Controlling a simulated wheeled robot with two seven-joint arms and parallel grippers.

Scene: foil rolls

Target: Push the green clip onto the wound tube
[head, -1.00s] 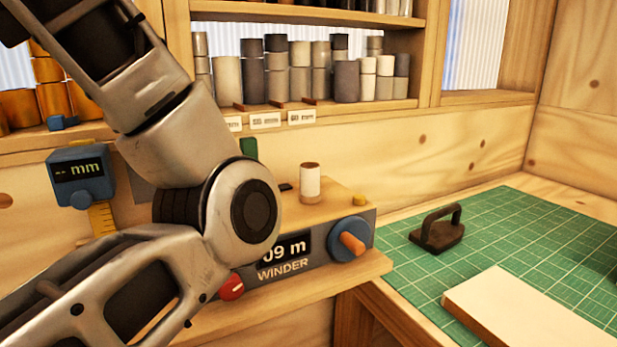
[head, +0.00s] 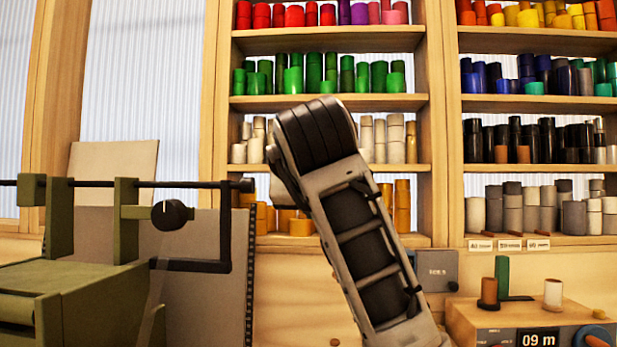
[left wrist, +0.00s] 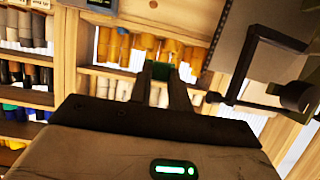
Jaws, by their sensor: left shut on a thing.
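My left gripper (left wrist: 160,90) shows in the left wrist view, its two fingers shut on a small green piece, the green clip (left wrist: 159,69), at their tips. Most of the clip is hidden between the fingers. In the head view neither gripper's fingers show; one of my arm links fills the middle. The wound tube (head: 553,292), pale with a brown top end, stands upright on the winder (head: 475,318) at the lower right. The clip is well apart from the tube; the left wrist view does not show the tube.
A brown spool (head: 488,292) and a green upright piece (head: 501,272) stand by the winder's left end. A green machine with a black rod (head: 95,184) stands at the left. Shelves of coloured rolls (head: 330,103) line the back wall.

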